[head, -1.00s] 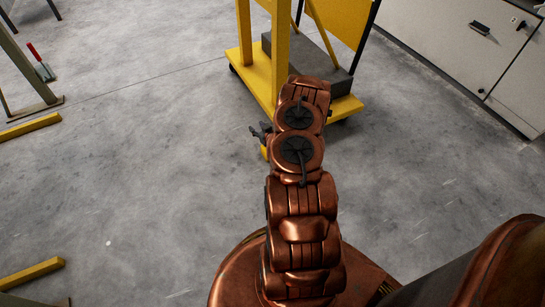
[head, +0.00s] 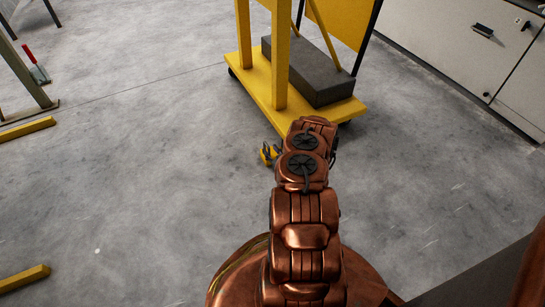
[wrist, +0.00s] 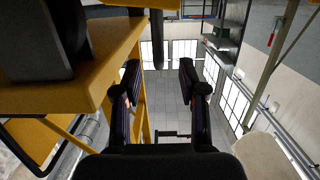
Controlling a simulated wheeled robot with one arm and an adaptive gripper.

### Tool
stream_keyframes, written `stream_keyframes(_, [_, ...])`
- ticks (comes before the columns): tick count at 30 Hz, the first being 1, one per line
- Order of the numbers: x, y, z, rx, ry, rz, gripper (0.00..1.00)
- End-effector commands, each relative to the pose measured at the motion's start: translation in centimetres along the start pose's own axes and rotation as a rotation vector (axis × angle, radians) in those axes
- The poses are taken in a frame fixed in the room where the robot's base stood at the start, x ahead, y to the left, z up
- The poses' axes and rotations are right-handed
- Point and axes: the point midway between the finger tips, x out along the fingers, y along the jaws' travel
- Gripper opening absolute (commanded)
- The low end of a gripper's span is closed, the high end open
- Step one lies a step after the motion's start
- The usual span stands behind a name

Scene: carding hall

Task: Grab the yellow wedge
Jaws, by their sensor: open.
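The yellow wedge (head: 268,153) looks like a small yellow piece with dark parts at the front left corner of the yellow cart's base, just left of my arm. It is small and partly hidden, so its exact shape is unclear. My gripper (wrist: 158,70) shows in the wrist view with its two dark fingers apart and nothing between them. In the head view my gripper is mostly hidden behind my copper arm. I cannot make out the wedge in the wrist view.
The yellow wheeled cart (head: 258,88) carries a grey block (head: 310,72) and stands close beyond my arm. White cabinets (head: 460,45) are at the right. A yellow floor bar (head: 25,131) lies at the left. The grey floor (head: 130,180) on the left is open.

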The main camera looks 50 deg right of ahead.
Motion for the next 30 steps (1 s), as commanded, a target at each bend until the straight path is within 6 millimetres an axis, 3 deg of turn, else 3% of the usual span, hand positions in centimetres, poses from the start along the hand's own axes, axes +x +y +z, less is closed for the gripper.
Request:
stream_keyframes(12, [4.5, 0.1, -0.3, -0.003, 0.004, 0.0, 0.42])
stream_keyframes(20, [4.8, 0.1, -0.5, 0.0, 0.002, 0.001, 0.42])
stream_keyframes(30, [4.8, 0.1, -0.5, 0.0, 0.002, 0.001, 0.08])
